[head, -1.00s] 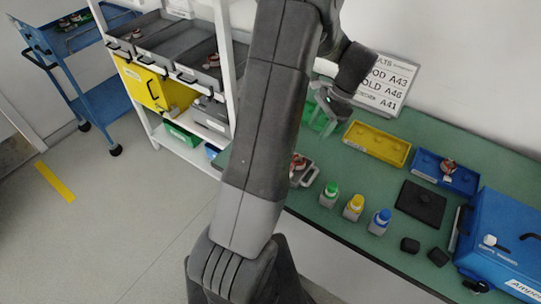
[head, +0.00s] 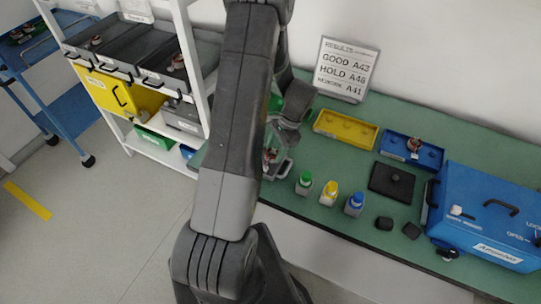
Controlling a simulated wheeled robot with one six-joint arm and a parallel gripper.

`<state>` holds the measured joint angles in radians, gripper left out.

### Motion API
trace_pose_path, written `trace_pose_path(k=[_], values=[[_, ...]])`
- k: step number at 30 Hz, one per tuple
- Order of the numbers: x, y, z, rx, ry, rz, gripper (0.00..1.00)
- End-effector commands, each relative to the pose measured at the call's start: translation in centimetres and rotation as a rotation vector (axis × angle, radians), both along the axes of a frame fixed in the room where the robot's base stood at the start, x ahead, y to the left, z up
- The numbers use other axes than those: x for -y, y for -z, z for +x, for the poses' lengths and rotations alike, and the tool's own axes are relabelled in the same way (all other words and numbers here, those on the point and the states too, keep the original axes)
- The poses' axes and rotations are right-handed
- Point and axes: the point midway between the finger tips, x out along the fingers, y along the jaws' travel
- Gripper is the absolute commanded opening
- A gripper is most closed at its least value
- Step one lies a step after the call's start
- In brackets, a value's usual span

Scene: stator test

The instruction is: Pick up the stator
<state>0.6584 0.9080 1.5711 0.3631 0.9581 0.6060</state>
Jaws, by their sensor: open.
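A copper-coloured stator (head: 270,157) sits at a grey holder (head: 284,169) on the green bench, partly hidden behind my arm. My gripper (head: 284,136) is open, pointing down just above and behind that holder; its fingers are small and partly covered by my arm. I cannot tell how far it is from the stator. A second stator (head: 413,145) sits in the blue tray (head: 432,163) to the right. More stator-like parts lie in the grey bins on the shelf at left.
A yellow tray (head: 346,131) is empty beside the blue tray. Green-, yellow- and blue-capped bottles (head: 329,194) stand along the front edge. A results sign (head: 346,69) stands behind.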

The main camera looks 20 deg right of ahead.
Motion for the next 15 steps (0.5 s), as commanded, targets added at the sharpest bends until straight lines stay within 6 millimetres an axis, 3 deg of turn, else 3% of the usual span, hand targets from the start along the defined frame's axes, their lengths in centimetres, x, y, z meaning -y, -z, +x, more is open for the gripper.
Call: trace_pose_path(k=[11,15], values=[[-0.52,1.2,-0.05,-0.001,-0.001,0.0,0.49],[-0.51,1.18,-0.05,-0.001,-0.001,0.0,0.25]])
